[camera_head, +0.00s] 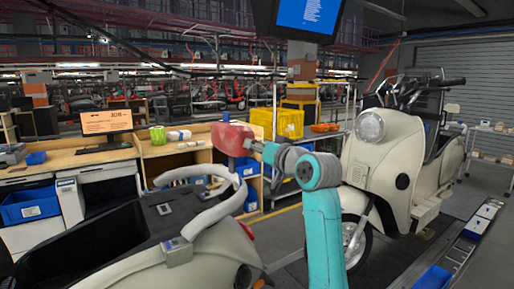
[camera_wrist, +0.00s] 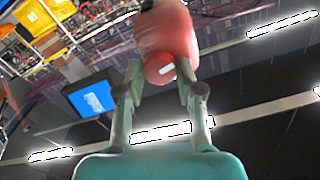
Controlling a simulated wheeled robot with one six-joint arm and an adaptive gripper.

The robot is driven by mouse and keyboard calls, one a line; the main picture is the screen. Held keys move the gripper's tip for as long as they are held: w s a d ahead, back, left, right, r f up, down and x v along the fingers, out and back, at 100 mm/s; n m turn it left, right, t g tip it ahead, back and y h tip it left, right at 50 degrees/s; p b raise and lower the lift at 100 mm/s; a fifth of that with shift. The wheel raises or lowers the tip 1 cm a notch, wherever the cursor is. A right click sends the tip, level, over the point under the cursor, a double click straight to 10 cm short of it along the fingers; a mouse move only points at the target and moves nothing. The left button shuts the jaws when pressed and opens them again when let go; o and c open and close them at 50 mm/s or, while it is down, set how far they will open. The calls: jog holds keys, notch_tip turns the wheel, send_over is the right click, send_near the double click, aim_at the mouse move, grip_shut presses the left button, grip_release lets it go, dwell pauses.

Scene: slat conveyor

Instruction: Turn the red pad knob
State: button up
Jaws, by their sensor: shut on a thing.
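The red pad (camera_head: 231,138) is a large rounded red body in the middle of the head view, above the rear of the near scooter. In the wrist view the red pad (camera_wrist: 168,28) fills the top middle. Its round red knob (camera_wrist: 159,68), with a short white mark on its face, sits between my two fingers. My gripper (camera_wrist: 160,82) is shut on the knob, one finger on each side. In the head view my gripper (camera_head: 257,147) meets the pad's right side, and the knob itself is hidden there.
A cream scooter (camera_head: 386,158) stands to the right of my arm. The near scooter (camera_head: 190,240), with a pale curved rail, fills the lower left. A wooden workbench (camera_head: 175,148) and yellow crate (camera_head: 290,122) stand behind. A hanging screen (camera_head: 297,17) is overhead.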

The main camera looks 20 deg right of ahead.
jog(key=shift+f+m, duration=0.15)
jog(key=shift+m, duration=10.15)
jog(key=o, duration=1.2)
jog(key=shift+c, duration=0.2)
jog(key=v, duration=1.2)
